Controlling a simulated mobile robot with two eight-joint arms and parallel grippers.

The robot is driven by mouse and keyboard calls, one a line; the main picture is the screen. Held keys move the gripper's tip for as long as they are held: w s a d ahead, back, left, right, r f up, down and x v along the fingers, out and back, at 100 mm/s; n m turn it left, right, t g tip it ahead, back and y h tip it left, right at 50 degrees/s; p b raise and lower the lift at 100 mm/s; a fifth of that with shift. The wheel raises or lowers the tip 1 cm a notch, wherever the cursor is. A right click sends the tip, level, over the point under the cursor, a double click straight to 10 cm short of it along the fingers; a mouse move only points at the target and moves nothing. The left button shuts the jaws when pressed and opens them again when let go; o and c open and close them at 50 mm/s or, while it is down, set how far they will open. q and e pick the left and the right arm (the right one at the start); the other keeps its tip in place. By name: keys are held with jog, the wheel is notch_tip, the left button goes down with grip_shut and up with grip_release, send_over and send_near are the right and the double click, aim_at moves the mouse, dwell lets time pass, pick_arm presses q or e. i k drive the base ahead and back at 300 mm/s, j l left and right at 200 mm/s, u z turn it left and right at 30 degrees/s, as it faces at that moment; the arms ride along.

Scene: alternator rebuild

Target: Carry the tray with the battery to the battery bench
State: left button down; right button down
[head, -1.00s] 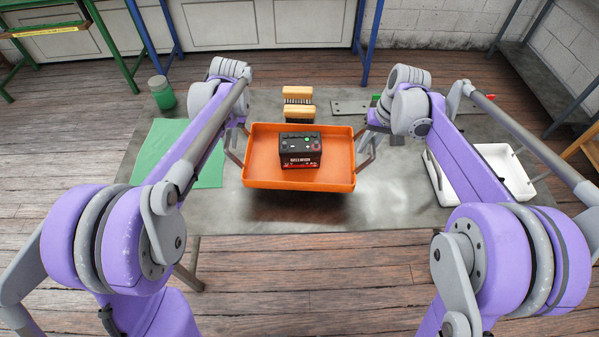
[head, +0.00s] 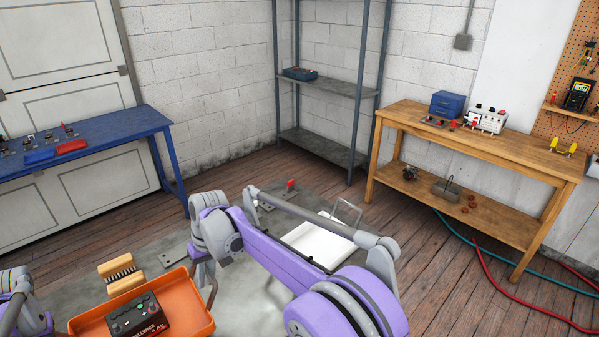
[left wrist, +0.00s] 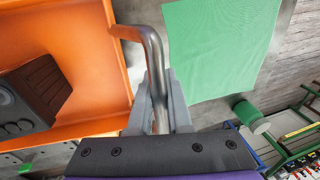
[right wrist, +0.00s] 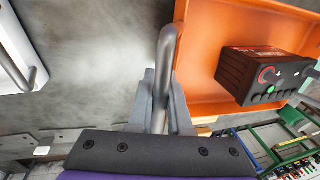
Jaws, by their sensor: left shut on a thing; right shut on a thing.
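The orange tray (head: 196,318) is at the lower left of the head view, cut off by its bottom edge. The black battery (head: 138,315) with a red label sits in it. In the left wrist view my left gripper (left wrist: 158,90) is shut on the tray's metal side handle. In the right wrist view my right gripper (right wrist: 163,88) is shut on the opposite handle, and the battery (right wrist: 258,75) lies beside it in the tray. I cannot tell whether the tray is clear of the grey table (head: 160,250). A wooden bench (head: 470,150) stands at the right.
The wooden bench carries a blue box (head: 447,104) and a white device (head: 488,119); its front top is partly bare. A metal shelf (head: 335,85) stands in the corner, a blue bench (head: 100,140) at left. Hoses (head: 500,268) cross the floor. A white tray (head: 318,240) is on the table.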

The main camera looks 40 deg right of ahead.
aim_at(535, 156)
jog(key=k+z, duration=0.1)
jog(key=k, duration=0.55)
jog(key=z, duration=2.3)
jog(key=i+z, duration=0.25)
jog(key=z, duration=0.15)
jog(key=i+j, duration=0.35)
jog(key=i, duration=0.2)
jog(key=i+j, duration=0.35)
jog(key=i, duration=0.2)
